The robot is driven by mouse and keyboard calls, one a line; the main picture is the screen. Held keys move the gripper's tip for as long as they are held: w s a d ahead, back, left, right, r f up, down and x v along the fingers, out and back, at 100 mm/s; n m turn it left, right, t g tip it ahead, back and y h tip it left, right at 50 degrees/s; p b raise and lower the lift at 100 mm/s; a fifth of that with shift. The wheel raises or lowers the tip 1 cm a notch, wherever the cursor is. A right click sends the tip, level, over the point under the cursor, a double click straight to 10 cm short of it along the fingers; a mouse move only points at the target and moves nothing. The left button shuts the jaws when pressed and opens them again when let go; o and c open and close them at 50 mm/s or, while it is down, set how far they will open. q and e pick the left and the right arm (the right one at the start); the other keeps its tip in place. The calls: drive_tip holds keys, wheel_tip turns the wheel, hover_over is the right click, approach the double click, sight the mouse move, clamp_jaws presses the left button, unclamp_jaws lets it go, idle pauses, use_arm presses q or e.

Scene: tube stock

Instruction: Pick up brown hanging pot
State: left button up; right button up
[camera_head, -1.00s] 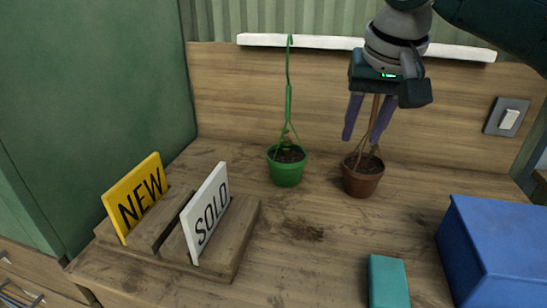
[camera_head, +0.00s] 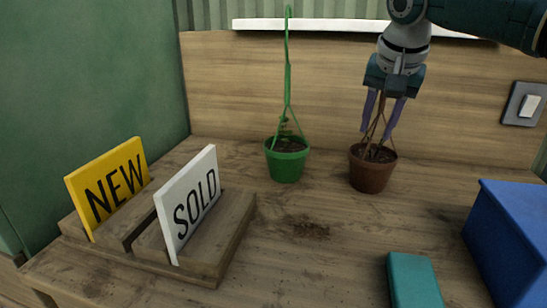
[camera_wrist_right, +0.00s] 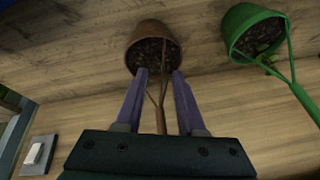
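The brown hanging pot (camera_head: 371,174) stands upright on the wooden table near the back wall, with dark soil and brown hanger strands rising from its rim. My right gripper (camera_head: 384,112) is above it, pointing down, with its two purple fingers apart on either side of the strands. In the right wrist view the brown pot (camera_wrist_right: 152,48) lies just beyond the fingertips, and the brown stem (camera_wrist_right: 161,118) runs between the open fingers (camera_wrist_right: 158,78). I see no finger pressed on the stem. My left gripper is not in view.
A green hanging pot (camera_head: 287,164) with a tall green hook stands left of the brown pot. A wooden holder (camera_head: 231,238) carries yellow NEW (camera_head: 108,186) and white SOLD (camera_head: 188,203) signs. A blue box (camera_head: 515,235) and a teal block (camera_head: 415,283) are at right.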

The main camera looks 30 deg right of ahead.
sight(373, 133)
drive_tip(key=shift+b+x, duration=0.5)
drive_tip(key=shift+x, duration=1.2)
drive_tip(key=shift+w+r, duration=0.1)
drive_tip(key=shift+w, duration=0.05)
clamp_jaws()
